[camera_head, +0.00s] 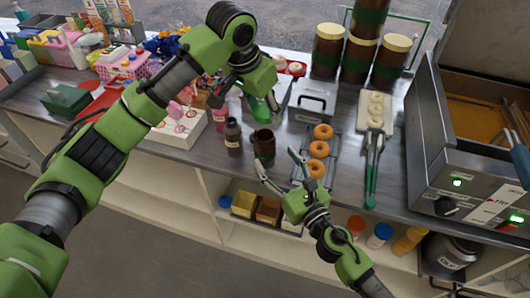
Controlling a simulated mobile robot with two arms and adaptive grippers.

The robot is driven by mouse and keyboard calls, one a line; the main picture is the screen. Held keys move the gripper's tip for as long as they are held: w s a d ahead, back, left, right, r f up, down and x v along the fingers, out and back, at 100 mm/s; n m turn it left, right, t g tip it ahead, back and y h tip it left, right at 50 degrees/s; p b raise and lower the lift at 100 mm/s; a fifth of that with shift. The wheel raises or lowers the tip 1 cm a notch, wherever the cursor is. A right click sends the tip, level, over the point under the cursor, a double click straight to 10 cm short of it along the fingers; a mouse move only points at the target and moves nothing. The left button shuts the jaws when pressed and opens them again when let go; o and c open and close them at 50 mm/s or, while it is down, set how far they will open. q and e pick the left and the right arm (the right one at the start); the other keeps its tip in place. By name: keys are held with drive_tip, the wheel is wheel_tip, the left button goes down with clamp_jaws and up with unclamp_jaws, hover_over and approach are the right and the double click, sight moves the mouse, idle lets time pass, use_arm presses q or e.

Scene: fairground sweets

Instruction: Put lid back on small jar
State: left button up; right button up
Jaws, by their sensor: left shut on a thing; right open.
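A small dark brown jar (263,146) stands upright on the counter, near its front edge; its top looks dark and uncovered. My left gripper (262,110) is above and just behind the jar, pointing down. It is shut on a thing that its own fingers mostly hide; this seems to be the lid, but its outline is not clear. My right gripper (280,167) is open and empty, in front of and slightly right of the jar. Its fingers reach up near the counter edge, with one on each side of a gap, apart from the jar.
A dark bottle (233,138) stands close left of the jar. A rack of ring doughnuts (319,149) lies close right. Grey metal boxes (313,101) stand behind. Large lidded jars (328,50) and a fryer (460,130) are further right. Open shelves (320,240) lie below.

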sight(267, 133)
drive_tip(key=x, duration=0.7)
drive_tip(key=shift+w+a, duration=0.1)
drive_tip(key=shift+w, duration=0.05)
drive_tip(key=c, duration=1.7)
use_arm(q)
drive_tip(key=shift+f, duration=2.5)
